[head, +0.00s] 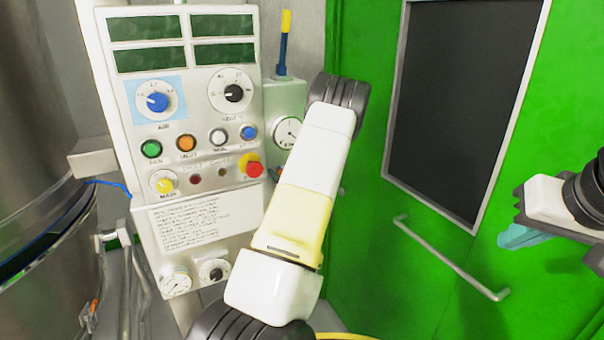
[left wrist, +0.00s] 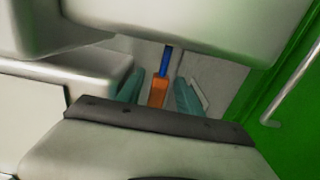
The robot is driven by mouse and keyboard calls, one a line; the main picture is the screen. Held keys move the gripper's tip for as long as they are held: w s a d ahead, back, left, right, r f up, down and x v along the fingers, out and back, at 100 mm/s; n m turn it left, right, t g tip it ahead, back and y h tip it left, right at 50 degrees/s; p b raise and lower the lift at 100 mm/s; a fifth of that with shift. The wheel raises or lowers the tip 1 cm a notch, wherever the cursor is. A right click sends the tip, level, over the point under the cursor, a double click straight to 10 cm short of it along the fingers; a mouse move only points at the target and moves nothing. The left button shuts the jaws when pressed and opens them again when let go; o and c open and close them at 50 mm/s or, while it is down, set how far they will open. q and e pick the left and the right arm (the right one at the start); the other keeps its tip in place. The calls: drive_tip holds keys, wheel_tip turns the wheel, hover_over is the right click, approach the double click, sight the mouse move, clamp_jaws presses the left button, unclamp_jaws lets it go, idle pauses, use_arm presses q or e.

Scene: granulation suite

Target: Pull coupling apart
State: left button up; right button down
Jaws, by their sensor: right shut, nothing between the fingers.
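In the left wrist view, my left gripper (left wrist: 159,88) has its two teal fingers apart. An orange piece (left wrist: 157,92) with a blue rod or hose (left wrist: 165,60) above it shows between the fingers, with a gap visible on each side. It may be part of the coupling, but I cannot tell. How deep it lies between the fingers is unclear. In the head view, my left arm crosses the middle and its gripper is hidden. My right gripper (head: 518,236) is at the right edge, shut and empty, in front of the green wall.
A control panel (head: 205,95) with knobs and coloured buttons stands left of my left arm. A grey box with a gauge (head: 287,130) and a yellow-and-blue handle (head: 284,40) is behind the arm. A steel vessel (head: 35,130) stands far left. A green door (head: 370,250) has a metal handrail (head: 450,262).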

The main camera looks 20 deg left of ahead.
use_arm(q)
drive_tip(key=shift+f, duration=0.1)
drive_tip(key=v, duration=0.8)
idle(0.5)
